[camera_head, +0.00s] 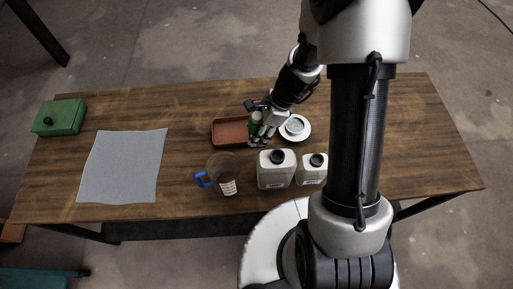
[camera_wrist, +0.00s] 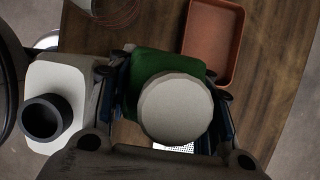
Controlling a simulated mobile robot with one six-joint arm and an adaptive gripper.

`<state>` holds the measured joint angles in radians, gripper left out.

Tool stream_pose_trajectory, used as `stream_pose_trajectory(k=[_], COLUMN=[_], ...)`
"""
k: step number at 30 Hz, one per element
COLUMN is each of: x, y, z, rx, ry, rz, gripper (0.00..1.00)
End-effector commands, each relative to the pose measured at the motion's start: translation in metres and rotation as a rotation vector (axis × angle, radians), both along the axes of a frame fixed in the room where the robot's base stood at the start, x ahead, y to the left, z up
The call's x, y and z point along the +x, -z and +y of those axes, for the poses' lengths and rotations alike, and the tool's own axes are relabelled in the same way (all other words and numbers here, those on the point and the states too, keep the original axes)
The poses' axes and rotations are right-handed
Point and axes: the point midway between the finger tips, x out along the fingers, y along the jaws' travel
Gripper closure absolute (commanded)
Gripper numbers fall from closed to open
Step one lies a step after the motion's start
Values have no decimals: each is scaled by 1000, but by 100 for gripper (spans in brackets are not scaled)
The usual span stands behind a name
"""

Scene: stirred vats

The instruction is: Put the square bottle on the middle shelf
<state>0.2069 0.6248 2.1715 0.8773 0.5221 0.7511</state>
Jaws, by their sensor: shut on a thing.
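A green, squarish bottle with a round, off-white cap, which I take to be the square bottle (camera_wrist: 150,60), stands between my fingers in the wrist view. In the head view a small part of the green bottle (camera_head: 255,119) shows beside the red-brown tray, partly hidden by my gripper. My gripper (camera_head: 262,129) is shut on the bottle, with one finger on each side of it in the wrist view (camera_wrist: 168,95). I cannot tell whether the bottle touches the table. No shelf shows in either view.
On the wooden table (camera_head: 400,130) are a red-brown tray (camera_head: 229,145), a white round dish (camera_head: 303,121), two white black-capped jugs (camera_head: 275,183) (camera_head: 311,176), a clear blue-handled jug (camera_head: 222,170), a grey cloth (camera_head: 122,167) and a green box (camera_head: 60,116). The table's right end is clear.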

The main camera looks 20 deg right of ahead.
Motion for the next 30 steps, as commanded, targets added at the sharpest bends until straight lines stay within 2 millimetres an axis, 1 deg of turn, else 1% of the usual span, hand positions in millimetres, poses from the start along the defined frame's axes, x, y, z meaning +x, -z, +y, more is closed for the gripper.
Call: stream_pose_trajectory(k=[1, 3, 6, 9, 14, 21, 23, 30], x=[0, 0, 0, 0, 1, 1, 1, 1], y=[20, 36, 54, 63, 71, 106, 110, 108], z=[0, 0, 0, 0, 0, 0, 0, 0], rx=[2, 1, 1, 1, 1, 1, 1, 1], ry=[1, 1, 0, 0, -1, 0, -1, -1], rz=[3, 3, 2, 0, -1, 0, -1, -2], gripper=[89, 89, 89, 89, 89, 89, 89, 89])
